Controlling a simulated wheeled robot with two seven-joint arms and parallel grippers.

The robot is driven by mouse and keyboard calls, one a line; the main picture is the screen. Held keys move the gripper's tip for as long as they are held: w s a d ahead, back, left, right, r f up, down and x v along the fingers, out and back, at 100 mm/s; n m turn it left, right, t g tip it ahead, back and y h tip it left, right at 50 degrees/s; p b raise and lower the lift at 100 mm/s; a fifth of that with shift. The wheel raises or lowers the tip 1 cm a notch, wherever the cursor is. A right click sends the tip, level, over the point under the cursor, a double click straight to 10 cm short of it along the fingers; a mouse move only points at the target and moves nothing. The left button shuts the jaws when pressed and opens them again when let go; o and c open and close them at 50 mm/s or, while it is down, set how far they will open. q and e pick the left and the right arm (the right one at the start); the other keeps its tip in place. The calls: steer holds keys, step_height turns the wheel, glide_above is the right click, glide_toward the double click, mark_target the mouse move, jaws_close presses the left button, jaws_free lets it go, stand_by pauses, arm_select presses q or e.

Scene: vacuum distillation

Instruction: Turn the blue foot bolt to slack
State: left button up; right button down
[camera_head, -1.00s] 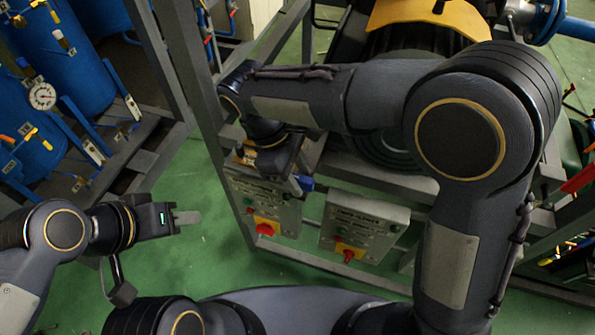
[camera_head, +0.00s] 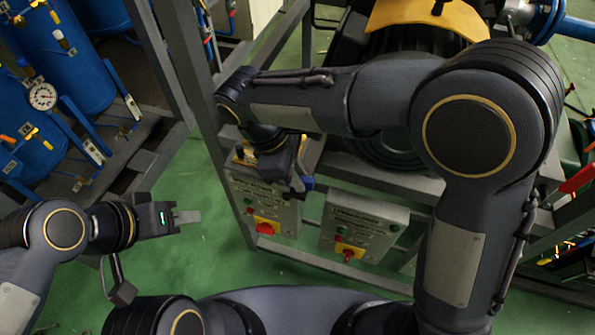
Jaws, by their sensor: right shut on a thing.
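My right arm reaches across the frame from the right, and its gripper (camera_head: 297,181) is at the frame above the control boxes. A small blue part (camera_head: 307,183), which looks like the blue foot bolt, shows at the gripper's fingertips. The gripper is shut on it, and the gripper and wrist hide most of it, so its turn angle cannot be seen. My left gripper (camera_head: 187,217) is at the lower left over the green floor, away from the bolt.
Two control boxes with red knobs, a left one (camera_head: 263,205) and a right one (camera_head: 363,226), hang just below the right gripper. Grey frame posts (camera_head: 209,110) stand to its left. Blue tanks (camera_head: 75,65) fill the upper left. Green floor (camera_head: 190,175) is clear around the left gripper.

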steer(key=n+t, duration=0.1)
steer(key=n, duration=0.2)
steer(key=n+t+p, duration=0.1)
steer(key=n, duration=0.2)
steer(key=shift+s, duration=0.2)
steer(key=n+t+y, duration=0.1)
steer(key=n, duration=0.2)
steer(key=n+t+y+p, duration=0.1)
steer(key=n, duration=0.2)
steer(key=shift+s+d+n, duration=0.15)
steer(key=shift+n, duration=0.15)
steer(key=n, duration=0.2)
steer(key=n+t+y+p, duration=0.1)
steer(key=n, duration=0.1)
steer(key=shift+d+r+n+y, duration=0.1)
steer(key=shift+n+y, duration=0.2)
steer(key=n+y+p, duration=0.1)
steer(key=n, duration=0.1)
steer(key=n+p, duration=0.1)
steer(key=n, duration=0.2)
steer(key=shift+d+y+p, duration=0.1)
steer(key=shift+y+p, duration=0.3)
steer(key=c, duration=1.4)
jaws_free()
steer(key=shift+o, duration=0.2)
